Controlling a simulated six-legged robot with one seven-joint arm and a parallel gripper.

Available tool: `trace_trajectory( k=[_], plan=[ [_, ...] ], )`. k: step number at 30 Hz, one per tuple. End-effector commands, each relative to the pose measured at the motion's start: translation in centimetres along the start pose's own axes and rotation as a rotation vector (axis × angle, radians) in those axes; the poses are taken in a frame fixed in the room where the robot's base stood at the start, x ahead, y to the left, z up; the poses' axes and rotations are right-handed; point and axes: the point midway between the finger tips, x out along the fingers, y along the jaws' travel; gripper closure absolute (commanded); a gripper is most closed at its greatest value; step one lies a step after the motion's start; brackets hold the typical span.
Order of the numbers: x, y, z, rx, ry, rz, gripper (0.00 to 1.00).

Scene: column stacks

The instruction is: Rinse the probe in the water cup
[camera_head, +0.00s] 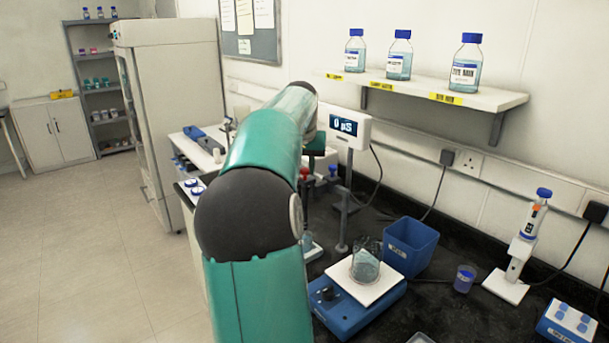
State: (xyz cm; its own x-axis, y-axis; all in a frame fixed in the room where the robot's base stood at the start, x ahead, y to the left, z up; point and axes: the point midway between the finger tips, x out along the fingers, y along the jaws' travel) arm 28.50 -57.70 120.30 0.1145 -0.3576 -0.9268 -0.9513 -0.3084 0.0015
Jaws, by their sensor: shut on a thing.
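My gripper (318,152) shows only in part as a dark green block beyond my teal arm, above the bench. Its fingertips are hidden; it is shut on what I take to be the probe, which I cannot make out. A glass beaker (366,266) with pale blue liquid stands on the white plate of a blue stirrer (358,307), to the right of and nearer than my gripper. A small cup with blue-violet liquid (464,279) stands farther right. I cannot tell which vessel is the water cup. A meter (349,128) behind the gripper reads 0 µS.
A blue open bin (410,247) stands behind the beaker. A grey stand (342,222) rises left of it. A pipette on a white stand (527,240) and a blue rack (568,325) are at right. Cables cross the black bench. A wall shelf (490,98) bears several bottles.

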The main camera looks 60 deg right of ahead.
Motion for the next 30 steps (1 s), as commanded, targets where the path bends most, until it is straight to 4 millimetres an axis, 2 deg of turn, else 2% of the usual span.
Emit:
trace_trajectory(
  k=[6,7,9,10,21,26,30],
  plan=[
    [-0.5,0.1,-0.3,0.001,0.013,-0.002,1.0],
    [-0.6,0.1,-0.3,0.001,0.014,-0.002,0.7],
    [-0.5,0.1,-0.3,0.001,0.013,-0.002,0.56],
    [-0.5,0.1,-0.3,0.001,0.012,-0.002,0.53],
    [-0.9,0.0,-0.2,0.0,0.009,-0.002,0.53],
    [-3.3,0.0,-0.2,0.001,0.012,-0.003,0.53],
    [-6.3,0.0,-0.2,0.0,0.012,-0.002,0.53]
  ],
)
